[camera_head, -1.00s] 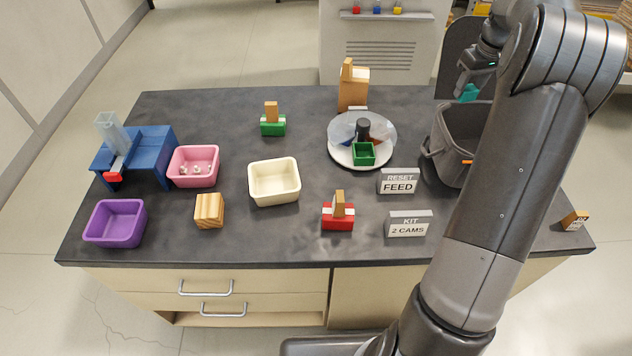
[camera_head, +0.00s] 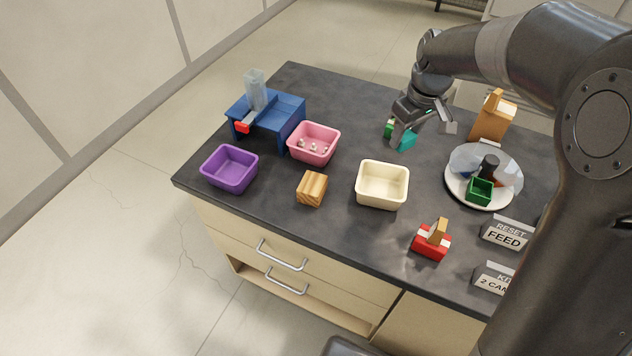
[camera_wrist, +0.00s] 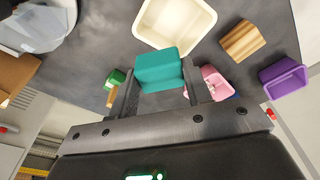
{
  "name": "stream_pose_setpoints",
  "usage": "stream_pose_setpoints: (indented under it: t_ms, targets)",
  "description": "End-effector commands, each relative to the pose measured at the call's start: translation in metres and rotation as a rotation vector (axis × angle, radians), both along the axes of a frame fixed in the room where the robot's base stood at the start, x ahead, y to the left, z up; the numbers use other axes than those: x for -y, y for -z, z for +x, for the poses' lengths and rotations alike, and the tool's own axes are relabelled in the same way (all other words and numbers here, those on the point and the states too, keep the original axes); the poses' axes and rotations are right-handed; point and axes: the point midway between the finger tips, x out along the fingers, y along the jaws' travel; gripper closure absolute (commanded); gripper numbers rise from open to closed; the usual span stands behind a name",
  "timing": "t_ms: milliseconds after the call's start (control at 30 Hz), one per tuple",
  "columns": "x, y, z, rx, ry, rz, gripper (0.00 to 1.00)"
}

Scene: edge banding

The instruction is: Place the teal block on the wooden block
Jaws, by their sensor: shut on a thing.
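The teal block (camera_head: 404,139) is held by my gripper (camera_head: 408,132), which is shut on it above the back part of the table. The teal block also shows between the fingers in the wrist view (camera_wrist: 160,70). The wooden block (camera_head: 312,188), a striped light-brown cube, sits on the dark table between the purple bin and the cream bin. It also shows at the upper right of the wrist view (camera_wrist: 242,40). My gripper is up and to the right of the wooden block in the head view, well apart from it. The wooden block's top is bare.
The cream bin (camera_head: 382,187), pink bin (camera_head: 314,145) and purple bin (camera_head: 230,169) stand around the wooden block. A blue stand (camera_head: 265,113) is behind them. A red block (camera_head: 431,244) with a wooden piece stands front right. A white plate (camera_head: 462,199) is at right.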

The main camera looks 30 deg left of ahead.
Motion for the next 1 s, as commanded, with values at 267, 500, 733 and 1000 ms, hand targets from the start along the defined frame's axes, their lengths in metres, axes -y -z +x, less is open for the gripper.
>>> stream_pose_setpoints:
  t_ms: [267,500,733,1000]
  targets:
    - [-0.058,0.006,-0.065,0.001,-0.14,-0.003,0.78]
    - [-0.082,0.018,-0.082,0.0,-0.171,-0.004,0.78]
    - [-0.133,0.049,-0.093,-0.002,-0.171,-0.004,0.78]
    - [-0.176,0.075,-0.101,0.001,-0.168,-0.004,0.78]
